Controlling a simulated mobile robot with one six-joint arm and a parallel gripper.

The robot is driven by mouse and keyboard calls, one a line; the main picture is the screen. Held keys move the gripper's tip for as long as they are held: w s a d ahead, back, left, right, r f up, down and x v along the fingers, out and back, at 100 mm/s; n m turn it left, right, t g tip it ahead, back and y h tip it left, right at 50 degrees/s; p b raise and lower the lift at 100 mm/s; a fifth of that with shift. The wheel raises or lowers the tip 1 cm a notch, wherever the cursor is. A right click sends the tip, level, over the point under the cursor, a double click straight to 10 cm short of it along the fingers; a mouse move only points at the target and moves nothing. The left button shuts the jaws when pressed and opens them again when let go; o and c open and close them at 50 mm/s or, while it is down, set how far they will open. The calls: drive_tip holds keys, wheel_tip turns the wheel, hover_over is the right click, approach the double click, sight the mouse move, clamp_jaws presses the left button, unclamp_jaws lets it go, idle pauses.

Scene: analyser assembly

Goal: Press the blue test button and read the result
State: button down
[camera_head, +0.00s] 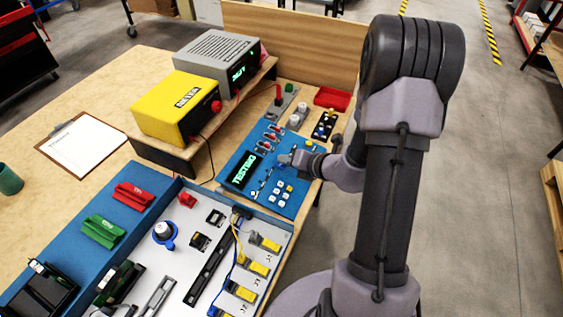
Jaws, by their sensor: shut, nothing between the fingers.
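A blue control panel (237,203) lies on the bench in the middle of the view. Its dark display (243,172) shows green letters that read "TESTING". My gripper (288,159) is shut and empty, low over the panel's upper right part, just right of the display. A small blue round shape, which may be the blue test button (283,158), shows at the fingertips. I cannot tell whether the tips touch it.
Red-handled switches (268,140) stand just above my gripper. A yellow meter box (178,106) and a grey unit (217,59) stand on a wooden shelf at the upper left. An open blue-framed analyser case (215,263) lies in front. A clipboard (82,145) lies left.

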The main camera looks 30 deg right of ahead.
drive_tip(key=shift+s+r, duration=0.1)
drive_tip(key=shift+r, duration=0.35)
drive_tip(key=r+p, duration=0.5)
drive_tip(key=shift+s+d, duration=0.4)
drive_tip(key=shift+f, duration=0.1)
